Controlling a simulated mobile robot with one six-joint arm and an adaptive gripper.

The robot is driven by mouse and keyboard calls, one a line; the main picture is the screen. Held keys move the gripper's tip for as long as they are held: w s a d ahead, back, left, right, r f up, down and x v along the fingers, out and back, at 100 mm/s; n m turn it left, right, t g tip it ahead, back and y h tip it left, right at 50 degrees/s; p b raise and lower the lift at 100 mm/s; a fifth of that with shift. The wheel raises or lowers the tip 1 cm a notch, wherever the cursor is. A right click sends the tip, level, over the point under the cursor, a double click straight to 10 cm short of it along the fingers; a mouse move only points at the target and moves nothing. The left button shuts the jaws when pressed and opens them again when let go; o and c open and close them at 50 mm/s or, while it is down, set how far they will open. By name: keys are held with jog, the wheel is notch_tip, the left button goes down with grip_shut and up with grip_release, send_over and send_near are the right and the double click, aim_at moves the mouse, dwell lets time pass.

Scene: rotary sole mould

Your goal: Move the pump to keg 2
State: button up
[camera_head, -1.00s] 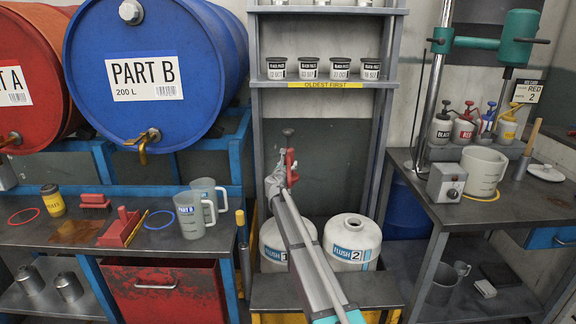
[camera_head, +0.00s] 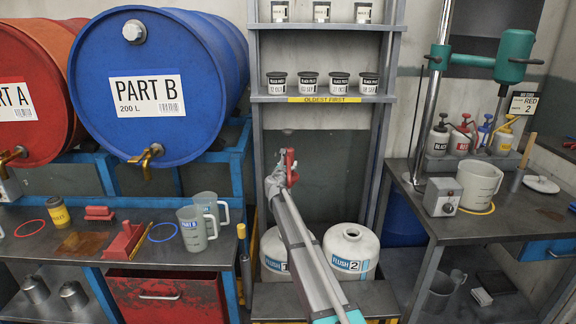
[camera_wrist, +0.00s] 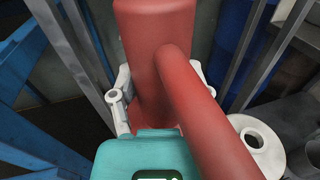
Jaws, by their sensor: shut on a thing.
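The red pump (camera_head: 291,166) is held up in my gripper (camera_head: 283,176), above and behind the kegs in the head view. In the wrist view the pump's red body (camera_wrist: 150,60) stands between the pale fingers, and its thick red spout runs down to the right. Keg 2 (camera_head: 361,243), white with a blue FLUSH 2 label, stands on the low stand to the right of my arm. Keg 1 (camera_head: 272,243) is beside it on the left, partly hidden by my arm. A white keg with an open round neck (camera_wrist: 248,142) shows at lower right in the wrist view.
Shelf uprights (camera_head: 378,150) flank the space around the pump, with a shelf of small pots (camera_head: 308,82) above. The left bench (camera_head: 50,245) has jugs and tools. The right bench (camera_head: 480,225) has a grey jug and several pump bottles.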

jog(key=shift+r+p, duration=5.45)
jog(key=shift+r, duration=0.2)
jog(key=shift+s, duration=0.15)
